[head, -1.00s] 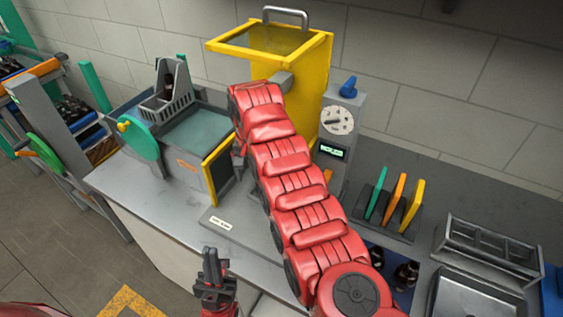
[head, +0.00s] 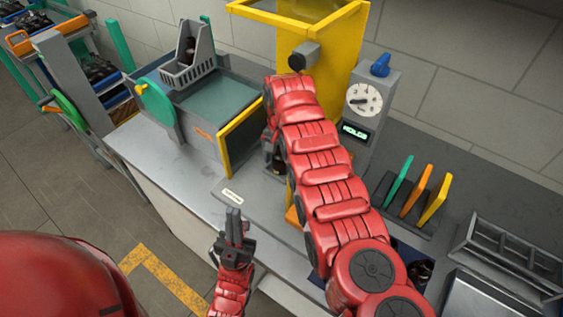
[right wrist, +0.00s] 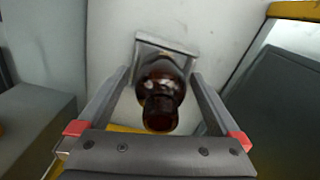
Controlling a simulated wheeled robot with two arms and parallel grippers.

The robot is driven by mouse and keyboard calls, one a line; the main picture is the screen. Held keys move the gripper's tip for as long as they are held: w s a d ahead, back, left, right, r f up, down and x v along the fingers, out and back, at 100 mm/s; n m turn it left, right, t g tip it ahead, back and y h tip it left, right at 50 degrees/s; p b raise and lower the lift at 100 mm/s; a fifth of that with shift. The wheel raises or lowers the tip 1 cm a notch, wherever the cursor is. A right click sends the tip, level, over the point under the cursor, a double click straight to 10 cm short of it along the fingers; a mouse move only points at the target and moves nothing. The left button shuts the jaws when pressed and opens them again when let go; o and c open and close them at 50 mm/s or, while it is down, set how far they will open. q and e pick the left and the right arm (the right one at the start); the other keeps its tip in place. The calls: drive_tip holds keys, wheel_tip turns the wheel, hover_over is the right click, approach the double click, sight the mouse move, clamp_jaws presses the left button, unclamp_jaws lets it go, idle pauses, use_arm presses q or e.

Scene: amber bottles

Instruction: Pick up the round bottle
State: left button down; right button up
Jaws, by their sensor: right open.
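A dark amber bottle (right wrist: 160,85) is in the right wrist view, seen from its neck end, with a grey square piece (right wrist: 181,48) behind its base. My right gripper (right wrist: 163,76) is open, one finger on each side of the bottle, with gaps visible between fingers and glass. In the head view my right arm covers most of that gripper and the bottle; a dark shape shows beside the arm near the yellow-edged panel. My left gripper (head: 236,226) points up in front of the bench, its fingers close together and empty.
A grey box with a green wheel (head: 156,108) and a yellow-edged panel (head: 240,134) stands left of my right arm. A yellow frame (head: 335,50) and a dial unit (head: 364,101) stand behind. Coloured plates (head: 425,195) and a metal rack (head: 510,250) are at right.

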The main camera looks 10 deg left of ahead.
drive_tip(key=shift+c, duration=0.2)
drive_tip(key=shift+r, duration=0.1)
drive_tip(key=c, duration=1.4)
drive_tip(key=shift+c, duration=0.2)
